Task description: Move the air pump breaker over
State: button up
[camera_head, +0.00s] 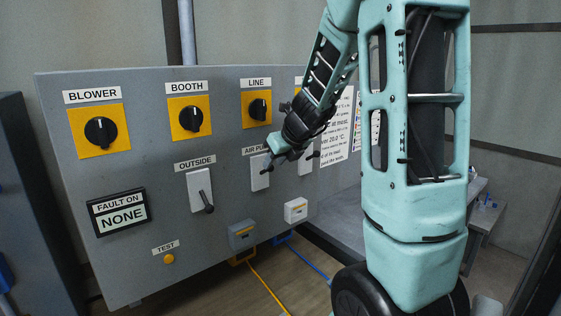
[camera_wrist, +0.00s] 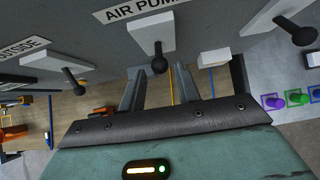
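The air pump breaker is a white plate (camera_head: 259,180) with a black lever on the grey panel (camera_head: 130,200). In the wrist view its lever (camera_wrist: 159,52) sticks out under the "AIR PUM…" label and points down the picture. My gripper (camera_head: 269,164) is in front of this breaker in the head view and hides much of it. In the wrist view my gripper (camera_wrist: 160,72) is open, with one finger on each side of the lever's round end. Gaps show between the lever and both fingers; I cannot tell how deep the lever reaches between them.
The outside breaker (camera_head: 200,190) is left of it, and another breaker (camera_head: 309,161) is close on its right. Rotary switches, such as the line switch (camera_head: 257,107), are above. A display (camera_head: 119,213) reads "FAULT ON NONE". Grey and white boxes are below, with yellow and blue cables.

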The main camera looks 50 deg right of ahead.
aim_at(272, 166)
jog(key=b+x, duration=0.1)
jog(key=x, duration=0.2)
jog(key=shift+s+f, duration=0.1)
jog(key=shift+f, duration=0.05)
jog(key=shift+r, duration=0.3)
jog(key=c, duration=0.5)
jog(key=shift+s+a+f+b, duration=0.2)
jog(key=shift+s+f+b, duration=0.3)
jog(key=shift+f+b, duration=0.2)
jog(key=shift+f, duration=0.1)
jog(key=shift+s+f+b, duration=0.2)
jog(key=shift+f+b, duration=0.55)
